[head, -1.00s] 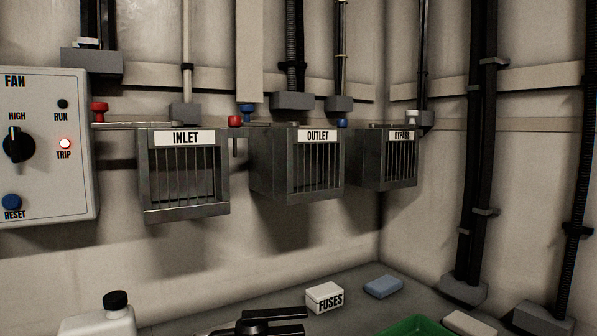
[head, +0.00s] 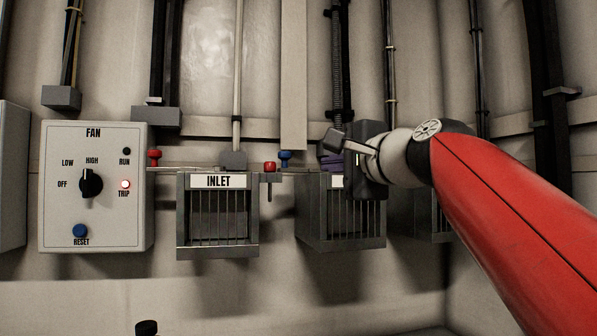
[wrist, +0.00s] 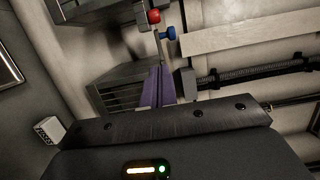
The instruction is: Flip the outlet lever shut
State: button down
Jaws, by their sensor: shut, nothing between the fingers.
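The outlet box (head: 318,232) is a grey barred cage on the wall, its label mostly hidden behind my gripper. A blue knob (head: 285,156) stands at its upper left, on a thin bar along the box top; it also shows in the wrist view (wrist: 168,34). I take this as the outlet lever's end, but the lever itself is hard to make out. My gripper (head: 329,162) is at the top of the outlet box, right of the blue knob. In the wrist view its purple fingers (wrist: 159,72) are together and empty, tips just short of the blue knob. Contact cannot be told.
A red knob (head: 270,167) stands close left of the blue one. The inlet box (head: 218,250) is to the left, with another red knob (head: 154,156). The fan panel (head: 93,225) is further left, its TRIP lamp lit. A conduit (head: 338,75) runs above the outlet box.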

jog(key=p+x, duration=0.3)
jog(key=x, duration=1)
jog(key=shift+w, duration=0.25)
